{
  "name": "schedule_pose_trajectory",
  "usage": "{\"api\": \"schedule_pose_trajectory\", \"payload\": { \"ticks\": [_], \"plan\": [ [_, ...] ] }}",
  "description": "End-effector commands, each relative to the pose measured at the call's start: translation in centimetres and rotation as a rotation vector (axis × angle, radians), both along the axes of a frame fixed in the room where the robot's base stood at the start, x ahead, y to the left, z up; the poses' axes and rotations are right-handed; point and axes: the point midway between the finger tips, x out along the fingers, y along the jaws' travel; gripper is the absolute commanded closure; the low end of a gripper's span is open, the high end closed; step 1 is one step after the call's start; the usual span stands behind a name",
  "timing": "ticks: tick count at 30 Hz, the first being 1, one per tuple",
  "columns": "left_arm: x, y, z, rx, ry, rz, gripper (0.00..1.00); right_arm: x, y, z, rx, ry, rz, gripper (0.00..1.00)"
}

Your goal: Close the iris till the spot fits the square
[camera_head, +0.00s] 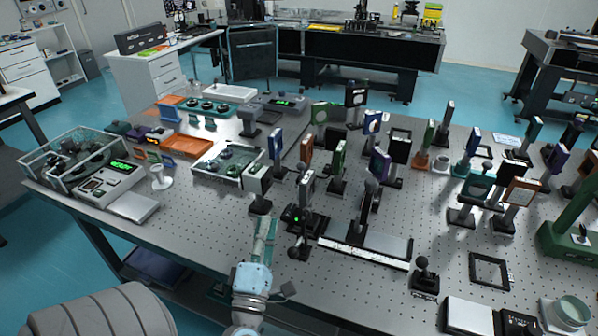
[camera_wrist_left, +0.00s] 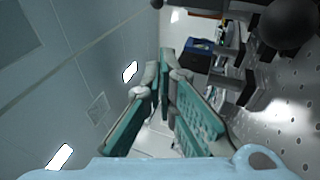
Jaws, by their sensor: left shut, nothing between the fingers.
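My left gripper (camera_head: 267,225) reaches in over the front edge of the perforated optical table (camera_head: 215,228). Its teal finger pads meet near the tips in the left wrist view (camera_wrist_left: 166,62); it is shut and empty. It stands in front of the upright optic mounts, left of a short post with a dark round knob (camera_head: 299,240). A grey-framed mount (camera_head: 307,186) and a pale box-like mount (camera_head: 257,181) stand just beyond. I cannot tell which mount is the iris. No light spot or target square can be made out. My right gripper is not in view.
Many mounts crowd the table's middle. A black knobbed stand (camera_head: 425,270) is near the front edge. Bare table lies left of the gripper, beside a meter (camera_head: 108,185).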

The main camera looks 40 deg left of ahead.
Motion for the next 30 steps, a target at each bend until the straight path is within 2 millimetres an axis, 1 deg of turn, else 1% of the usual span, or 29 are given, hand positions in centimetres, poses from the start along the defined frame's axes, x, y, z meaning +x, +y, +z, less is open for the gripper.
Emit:
{"api": "schedule_pose_trajectory", "payload": {
  "ticks": [5,9,15,18,22,25,30],
  "plan": [
    [2.0,1.0,1.2,0.003,-0.002,-0.003,1.00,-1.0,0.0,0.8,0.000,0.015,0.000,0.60],
    [4.4,2.4,2.2,0.005,0.000,-0.003,1.00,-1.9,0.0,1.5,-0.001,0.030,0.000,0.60],
    [7.9,4.6,3.7,0.006,0.001,-0.002,1.00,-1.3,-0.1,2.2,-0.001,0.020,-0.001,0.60],
    [9.4,4.3,4.1,0.000,-0.001,0.000,1.00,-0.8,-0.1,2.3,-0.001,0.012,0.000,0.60],
    [10.8,3.8,4.4,0.002,0.001,0.001,1.00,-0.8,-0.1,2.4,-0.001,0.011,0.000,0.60],
    [11.4,3.6,4.5,0.003,0.003,-0.001,1.00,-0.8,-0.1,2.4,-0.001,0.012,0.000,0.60],
    [11.5,3.6,4.6,0.003,0.003,-0.001,1.00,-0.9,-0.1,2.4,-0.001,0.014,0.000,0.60]
  ]
}}
